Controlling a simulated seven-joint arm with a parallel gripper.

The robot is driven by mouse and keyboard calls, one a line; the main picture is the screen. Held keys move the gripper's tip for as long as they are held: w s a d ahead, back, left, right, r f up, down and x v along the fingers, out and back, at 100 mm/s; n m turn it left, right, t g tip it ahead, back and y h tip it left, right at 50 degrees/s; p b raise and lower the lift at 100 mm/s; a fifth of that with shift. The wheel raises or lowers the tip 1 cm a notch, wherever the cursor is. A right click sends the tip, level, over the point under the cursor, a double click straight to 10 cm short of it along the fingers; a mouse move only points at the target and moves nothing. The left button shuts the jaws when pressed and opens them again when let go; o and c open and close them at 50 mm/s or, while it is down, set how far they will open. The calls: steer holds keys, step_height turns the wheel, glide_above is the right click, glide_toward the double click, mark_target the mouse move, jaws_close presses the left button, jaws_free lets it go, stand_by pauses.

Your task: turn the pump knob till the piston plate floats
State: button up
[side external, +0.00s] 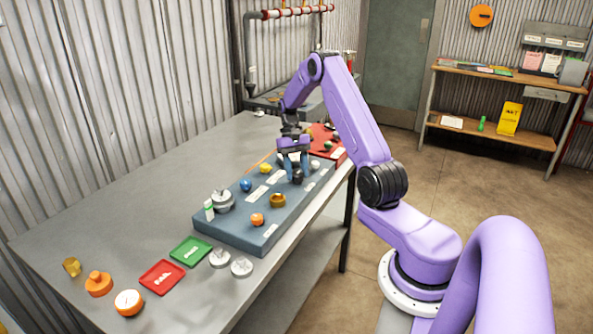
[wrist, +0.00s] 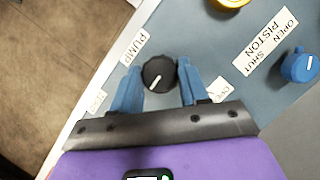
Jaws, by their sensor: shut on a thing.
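The black pump knob (wrist: 158,73) sits beside a label reading PUMP (wrist: 133,47) in the wrist view; its white pointer line slants toward the lower left. My gripper (wrist: 160,75) has its blue fingers on both sides of the knob and is shut on it. In the side view my gripper (side external: 293,168) reaches down to the knob (side external: 297,177) on the blue-grey panel (side external: 233,234). A grey metal round piece (side external: 222,201) stands at the panel's near left end; I cannot tell whether it is the piston plate or whether anything floats.
A blue knob (wrist: 300,66) stands by the PISTON OPEN SHUT label (wrist: 266,42), with a yellow knob (wrist: 230,2) above. Other knobs dot the panel. Red (side external: 162,277) and green (side external: 190,251) trays and loose orange parts lie on the left of the bench (side external: 120,215).

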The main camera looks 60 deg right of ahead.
stand_by(0.5)
steer(key=o, duration=1.1)
steer(key=shift+c, duration=0.2)
steer(key=v, duration=1.7)
steer(key=shift+r, duration=0.2)
steer(key=shift+d, duration=0.1)
